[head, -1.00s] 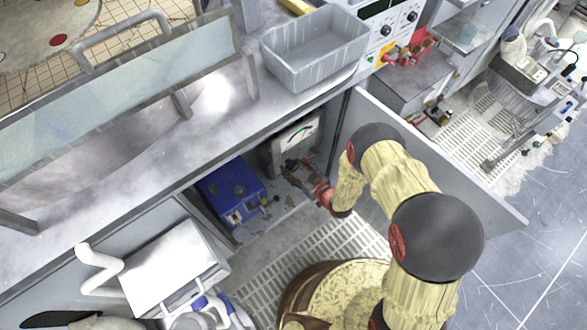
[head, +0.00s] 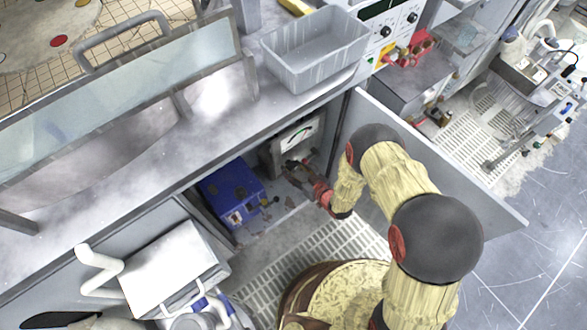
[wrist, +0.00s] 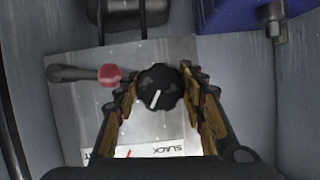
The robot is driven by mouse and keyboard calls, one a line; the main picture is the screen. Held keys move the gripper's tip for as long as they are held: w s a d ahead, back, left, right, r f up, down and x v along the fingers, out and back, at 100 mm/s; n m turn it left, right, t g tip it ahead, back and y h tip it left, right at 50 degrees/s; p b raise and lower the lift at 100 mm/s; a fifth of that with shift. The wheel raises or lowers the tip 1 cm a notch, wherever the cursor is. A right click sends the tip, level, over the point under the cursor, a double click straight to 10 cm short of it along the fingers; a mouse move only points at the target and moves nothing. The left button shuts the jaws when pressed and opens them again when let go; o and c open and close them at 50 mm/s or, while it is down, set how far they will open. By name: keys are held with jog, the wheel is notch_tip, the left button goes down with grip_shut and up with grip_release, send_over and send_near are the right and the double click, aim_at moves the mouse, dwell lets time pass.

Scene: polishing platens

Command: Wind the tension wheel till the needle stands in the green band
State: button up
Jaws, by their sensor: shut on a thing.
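The tension wheel, a black knob with a white mark (wrist: 158,98), sits on a grey metal panel (wrist: 75,110) in the wrist view. My gripper (wrist: 160,84) is shut on the wheel, one finger on each side. The gauge (wrist: 150,152) lies at the bottom edge of the wrist view; "SLACK" and a red needle show, but its lower part is hidden by my gripper. In the head view the gauge face (head: 303,131) is small, with some green and red, too small to read the needle. My gripper (head: 291,169) is just below it.
A lever with a red knob (wrist: 108,75) stands close beside my left finger. A blue box (head: 231,193) sits left of the panel unit inside the cabinet. An open cabinet door (head: 440,165) stands right of my arm. The counter with a grey tub (head: 318,75) is above.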

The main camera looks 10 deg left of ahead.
jog(key=n+t+h, duration=0.1)
jog(key=n, duration=0.2)
jog(key=shift+f+t+h+b, duration=0.1)
jog(key=shift+t+h+b, duration=0.2)
jog(key=shift+t+b, duration=0.1)
jog(key=shift+n+t+h+b, duration=0.4)
jog(key=shift+n+t, duration=0.3)
jog(key=shift+n, duration=0.5)
jog(key=o, duration=0.9)
